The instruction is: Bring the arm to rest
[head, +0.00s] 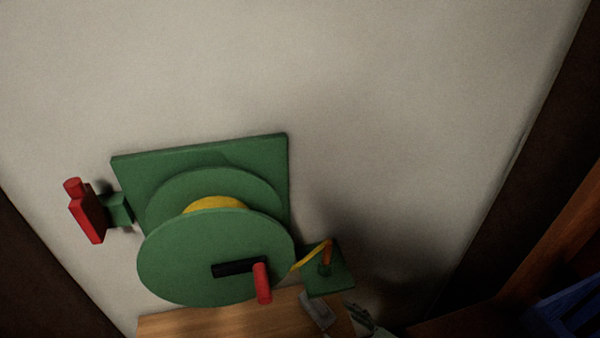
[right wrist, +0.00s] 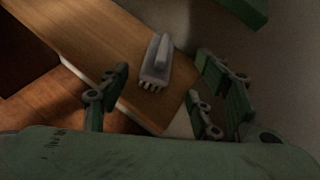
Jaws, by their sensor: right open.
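My right gripper (right wrist: 160,84) shows in the right wrist view with its green-grey fingers spread wide, open and with nothing held. A small grey brush (right wrist: 157,62) lies on a wooden shelf beyond the fingers, in line with the gap between them and apart from them. In the head view only a small part of the right gripper (head: 372,322) shows at the bottom edge, just right of the brush (head: 317,310) and the shelf. My left gripper is in neither view.
A green reel (head: 200,265) with a yellow hose and a red-handled black crank is on the pale wall. A red lever (head: 86,212) is at its left, a green bracket (head: 340,280) at its right. The wooden shelf (head: 215,322) lies below. The wall above is bare.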

